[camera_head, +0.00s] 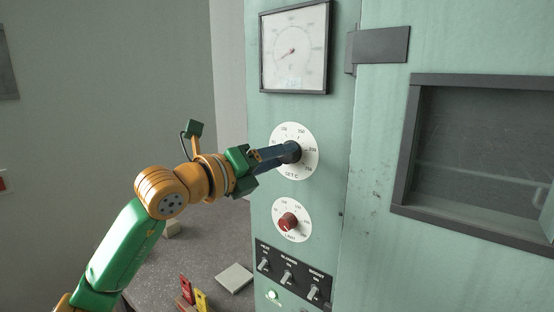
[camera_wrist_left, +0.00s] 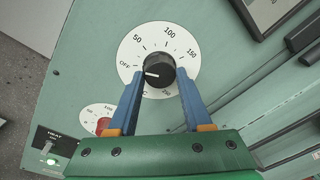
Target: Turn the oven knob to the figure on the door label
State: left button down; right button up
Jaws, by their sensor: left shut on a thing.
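The black oven knob (camera_head: 292,151) sits on a round white dial (camera_head: 308,167) marked SET C on the green front panel. In the left wrist view the knob (camera_wrist_left: 157,68) has a white pointer line aimed left, close to the OFF mark. The figures 50, 100 and 150 run clockwise from OFF. My left gripper (camera_head: 279,155) is shut on this knob, with one blue finger on each side, as the left wrist view (camera_wrist_left: 160,82) shows. The lower dial edge is partly hidden by the fingers. I see no readable door label. My right gripper is not in view.
A red knob (camera_head: 288,221) on a smaller dial lies below. Under it are several toggle switches (camera_head: 286,277) and a lit green lamp (camera_head: 272,294). A gauge (camera_head: 294,49) is above. The windowed door (camera_head: 376,195) is right. Grey blocks and red and yellow items lie on the bench (camera_head: 205,245).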

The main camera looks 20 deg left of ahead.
pick_arm(q)
jog(key=shift+d+r+m+t+y+b, duration=0.15)
jog(key=shift+m+y+b, duration=0.4)
jog(key=shift+m, duration=3.7)
jog(key=shift+a+m+t+y+b, duration=0.1)
jog(key=shift+m+y+b, duration=0.4)
jog(key=shift+m, duration=3.8)
jog(key=shift+d+r+m+t+y+b, duration=0.15)
jog(key=shift+m+y+b, duration=0.4)
jog(key=shift+m, duration=3.7)
jog(key=shift+a+f, duration=0.1)
jog(key=shift+c, duration=1.6)
grip_release()
